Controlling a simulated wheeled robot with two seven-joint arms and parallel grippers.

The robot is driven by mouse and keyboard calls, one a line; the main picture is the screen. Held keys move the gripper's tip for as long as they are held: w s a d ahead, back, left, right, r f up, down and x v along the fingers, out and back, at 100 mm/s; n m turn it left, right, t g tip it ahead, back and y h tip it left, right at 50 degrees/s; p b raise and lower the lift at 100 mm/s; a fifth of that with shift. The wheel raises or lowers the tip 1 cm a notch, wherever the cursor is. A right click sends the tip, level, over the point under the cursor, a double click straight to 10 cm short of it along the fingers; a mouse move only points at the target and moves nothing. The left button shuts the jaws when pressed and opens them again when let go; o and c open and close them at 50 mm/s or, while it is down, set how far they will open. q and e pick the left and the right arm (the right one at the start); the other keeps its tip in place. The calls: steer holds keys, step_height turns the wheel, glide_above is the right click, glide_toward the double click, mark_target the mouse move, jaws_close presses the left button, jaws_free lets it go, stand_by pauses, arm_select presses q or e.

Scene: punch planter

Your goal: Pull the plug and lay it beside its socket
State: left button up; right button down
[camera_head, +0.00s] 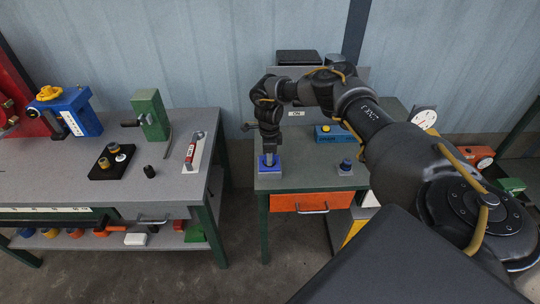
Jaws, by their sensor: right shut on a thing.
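My right gripper (269,158) points straight down at the front left of the small grey table. It is shut on what I take to be the plug, which is mostly hidden between the fingers. Right below the fingertips is a blue socket block (263,168) on a pale base. I cannot tell whether the plug is still seated in it or just above it. A second small blue round piece (345,165) stands on a pad to the right on the same table. My left gripper is not in view.
The small table (310,180) has an orange drawer (308,202) and bare top between the two blue pieces. A blue-yellow box (334,133) stands behind.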

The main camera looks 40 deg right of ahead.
steer(key=shift+r+p, duration=2.05)
steer(key=shift+r, duration=0.8)
steer(key=shift+a, duration=0.15)
steer(key=s+a+r+n+b, duration=0.1)
steer(key=s+a+r+n, duration=0.15)
steer(key=a+n, duration=0.5)
steer(key=s+a+r+n+b, duration=0.2)
steer(key=s+a+n, duration=0.2)
steer(key=a, duration=0.6)
steer(key=s+a+r+n, duration=0.2)
steer(key=s+a+n, duration=0.1)
steer(key=s+n, duration=0.4)
steer(key=s+a+r+n+b, duration=0.1)
steer(key=s+a+r+n, duration=0.2)
steer(key=s+n, duration=0.4)
steer(key=shift+r, duration=0.25)
